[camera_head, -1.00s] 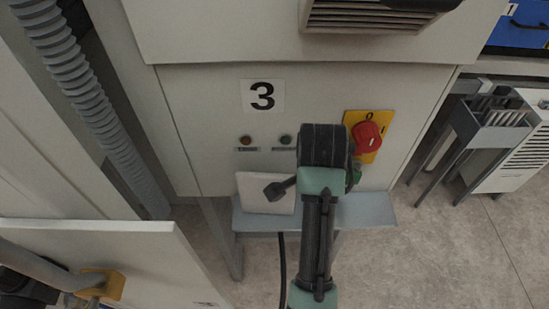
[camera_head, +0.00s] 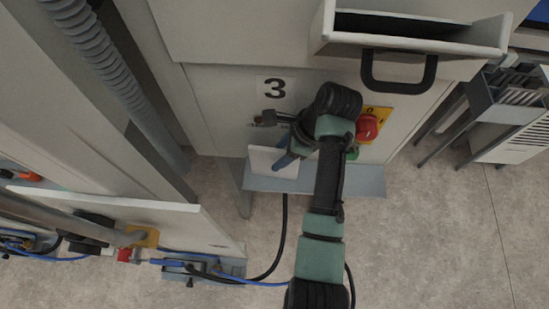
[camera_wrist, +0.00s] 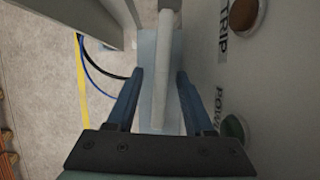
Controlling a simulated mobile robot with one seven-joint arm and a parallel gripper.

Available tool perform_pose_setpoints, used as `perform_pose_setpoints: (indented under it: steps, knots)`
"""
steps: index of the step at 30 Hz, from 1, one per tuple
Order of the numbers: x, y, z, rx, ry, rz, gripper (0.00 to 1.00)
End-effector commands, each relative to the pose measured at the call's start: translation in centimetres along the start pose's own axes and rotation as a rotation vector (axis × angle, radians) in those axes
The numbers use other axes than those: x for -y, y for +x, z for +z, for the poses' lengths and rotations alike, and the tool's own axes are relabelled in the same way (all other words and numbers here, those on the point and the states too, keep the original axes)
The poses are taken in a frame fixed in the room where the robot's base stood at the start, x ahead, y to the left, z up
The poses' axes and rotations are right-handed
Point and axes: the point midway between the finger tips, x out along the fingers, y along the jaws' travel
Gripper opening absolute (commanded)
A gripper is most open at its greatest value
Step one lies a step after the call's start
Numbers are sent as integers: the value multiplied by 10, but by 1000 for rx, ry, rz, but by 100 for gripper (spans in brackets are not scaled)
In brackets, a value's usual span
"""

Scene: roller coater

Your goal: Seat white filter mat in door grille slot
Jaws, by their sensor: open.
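The white filter mat (camera_head: 262,160) stands on the narrow grey-blue shelf (camera_head: 350,183) at the front of the cabinet, below the "3" label. In the wrist view the mat (camera_wrist: 165,65) shows nearly edge-on, as a thin pale slab between my fingers. My gripper (camera_wrist: 159,73) is open, with one blue finger on each side of the mat and visible gaps. In the head view my gripper (camera_head: 285,162) is at the mat and hides its right part. The open-topped box on the door (camera_head: 328,28), with a dark slot and black handle, is at the top right.
The panel has a red stop button (camera_head: 367,127) on a yellow plate, close to my arm. A corrugated hose (camera_head: 115,80) and pale panel (camera_head: 150,215) are left. Open floor (camera_head: 430,250) lies right.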

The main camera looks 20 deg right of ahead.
Motion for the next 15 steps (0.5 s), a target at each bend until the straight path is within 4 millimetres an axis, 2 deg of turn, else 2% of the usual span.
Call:
perform_pose_setpoints:
  steps: [9, 15]
  knots:
    - [-1, 39, -2, -1, 0, 1, 52]
    - [0, 44, -2, -2, -1, -1, 52]
